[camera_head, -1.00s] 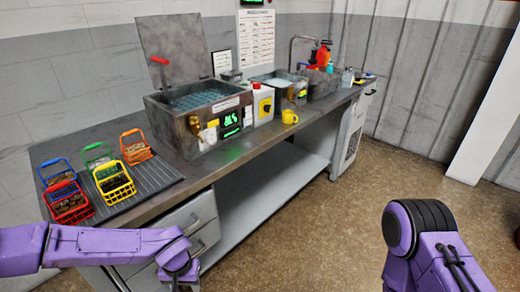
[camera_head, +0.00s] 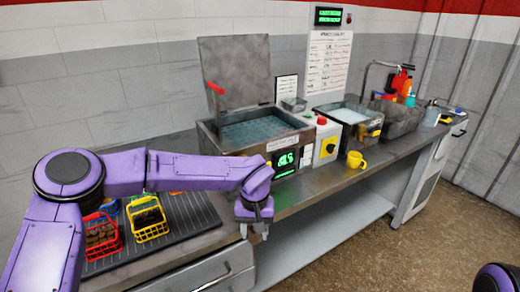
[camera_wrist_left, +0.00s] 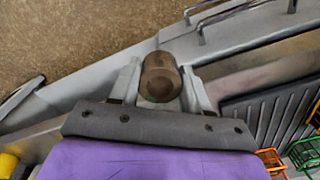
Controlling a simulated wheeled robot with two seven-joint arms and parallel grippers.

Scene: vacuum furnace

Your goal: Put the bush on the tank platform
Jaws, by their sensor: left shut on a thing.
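My left gripper (camera_head: 256,226) hangs in front of the bench's front edge, over the drawers, with its fingers pointing down. In the left wrist view it is shut on the bush (camera_wrist_left: 160,77), a short brown cylinder between the fingertips. A bluish, grid-like surface (camera_head: 260,128) shows inside; I cannot tell the platform apart clearly. My right gripper is out of view.
A dark ribbed mat (camera_head: 200,222) with a yellow basket (camera_head: 150,218) and a red basket (camera_head: 102,238) lies left of the gripper.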

